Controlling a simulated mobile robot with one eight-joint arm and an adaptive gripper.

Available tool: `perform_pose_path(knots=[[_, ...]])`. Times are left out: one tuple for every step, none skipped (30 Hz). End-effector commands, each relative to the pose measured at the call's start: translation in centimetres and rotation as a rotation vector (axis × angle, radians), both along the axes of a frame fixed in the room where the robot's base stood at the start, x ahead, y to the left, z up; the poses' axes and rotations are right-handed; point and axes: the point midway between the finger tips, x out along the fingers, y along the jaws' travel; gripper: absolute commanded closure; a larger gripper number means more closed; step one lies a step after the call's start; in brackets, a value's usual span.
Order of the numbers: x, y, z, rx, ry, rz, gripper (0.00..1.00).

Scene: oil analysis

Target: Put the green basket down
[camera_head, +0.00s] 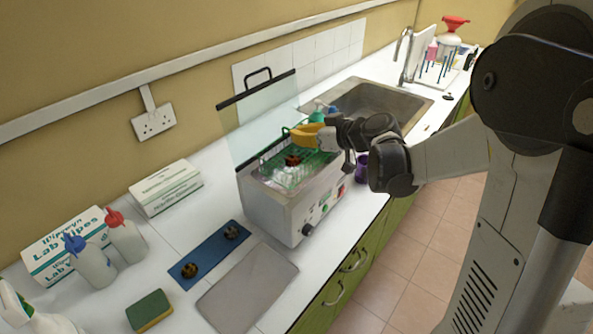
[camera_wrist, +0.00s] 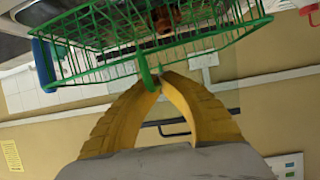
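My gripper (camera_wrist: 163,82) has yellow fingers shut on the handle of the green basket (camera_wrist: 110,50) in the wrist view. In the head view the gripper (camera_head: 300,134) is over the metal bath (camera_head: 285,215), whose glass lid (camera_head: 258,115) stands raised. The green basket (camera_head: 312,162) shows there at the bath's open top, with a dark brown item in it. Clear glassware (camera_head: 288,177) shows at the front of the opening. I cannot tell whether the basket rests in the bath or hangs just above it.
A blue holder (camera_head: 208,255) with two dark round items and a bare grey mat (camera_head: 247,285) lie left of the bath. A sponge (camera_head: 149,310), wash bottles (camera_head: 125,238) and wipes boxes (camera_head: 166,188) are further left. A sink (camera_head: 375,102) is behind the bath.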

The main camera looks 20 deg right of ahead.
Motion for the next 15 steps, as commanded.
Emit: perform_pose_path(knots=[[0.1, 0.0, -1.8, 0.001, -0.001, 0.000, 1.00], [0.1, 0.0, -2.5, 0.001, -0.001, 0.000, 1.00], [0.1, 0.0, -3.4, 0.001, -0.001, 0.000, 1.00], [0.1, 0.0, -3.9, 0.001, -0.001, 0.000, 1.00], [0.0, 0.0, -4.4, 0.001, -0.001, 0.000, 1.00], [0.0, 0.0, -4.9, 0.001, -0.001, 0.000, 1.00], [0.1, 0.0, -5.2, 0.001, -0.001, 0.000, 1.00], [0.0, 0.0, -5.4, 0.001, 0.000, 0.000, 1.00], [0.0, 0.0, -5.5, 0.001, -0.001, 0.000, 1.00], [0.0, 0.0, -5.7, 0.001, -0.001, 0.000, 1.00], [0.0, 0.0, -5.9, 0.001, -0.001, 0.000, 1.00], [0.0, 0.0, -6.2, 0.001, -0.001, 0.000, 1.00], [0.0, 0.0, -6.5, 0.001, -0.001, 0.000, 1.00], [0.0, 0.0, -7.0, 0.001, -0.001, 0.000, 1.00], [0.0, 0.0, -7.7, 0.001, -0.001, 0.000, 1.00]])
